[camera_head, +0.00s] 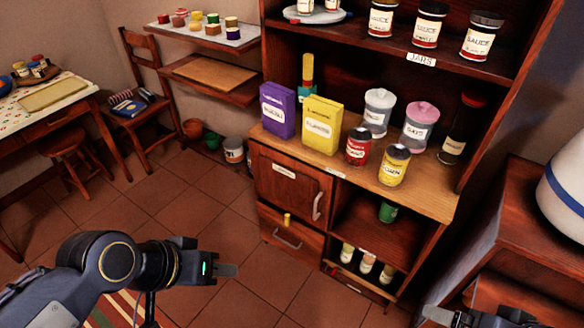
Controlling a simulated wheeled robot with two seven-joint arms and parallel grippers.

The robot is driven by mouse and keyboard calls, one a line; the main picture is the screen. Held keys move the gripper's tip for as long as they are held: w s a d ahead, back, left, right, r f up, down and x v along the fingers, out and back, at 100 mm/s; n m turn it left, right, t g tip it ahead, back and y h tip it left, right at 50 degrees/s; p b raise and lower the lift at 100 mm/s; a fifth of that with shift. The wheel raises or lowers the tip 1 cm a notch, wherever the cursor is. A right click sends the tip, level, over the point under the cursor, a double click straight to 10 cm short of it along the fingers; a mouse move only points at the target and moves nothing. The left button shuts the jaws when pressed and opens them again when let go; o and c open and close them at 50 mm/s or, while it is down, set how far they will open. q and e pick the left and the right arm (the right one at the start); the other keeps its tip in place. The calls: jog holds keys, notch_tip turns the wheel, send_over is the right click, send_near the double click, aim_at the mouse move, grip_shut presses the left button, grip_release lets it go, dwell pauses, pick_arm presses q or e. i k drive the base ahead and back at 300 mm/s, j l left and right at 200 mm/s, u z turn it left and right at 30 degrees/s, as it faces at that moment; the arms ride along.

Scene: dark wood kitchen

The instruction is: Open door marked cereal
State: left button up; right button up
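A dark wood cabinet door (272,194) is shut at the front of the shelf unit, below its counter. It has a small white label, too small to read, near its top and a metal handle (317,206) on its right side. My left gripper (228,270) points right, in front of and apart from the cabinet, below and left of the door. I see its fingers edge-on and cannot tell if they are parted; nothing shows in them. My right gripper (434,314) is at the bottom edge, partly cut off, and its opening is unclear.
Below the door is a drawer (278,232) with a curved handle. A purple box (278,110), a yellow box (322,125) and several cans and jars stand on the counter. An open compartment is right of the door. A dark wood surface (530,220) stands at right.

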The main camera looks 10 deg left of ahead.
aim_at(303, 190)
jog(key=i+l+u, duration=0.15)
jog(key=i+u, duration=0.15)
jog(key=u, duration=0.15)
jog(key=i+l+u, duration=0.25)
jog(key=u, duration=0.9)
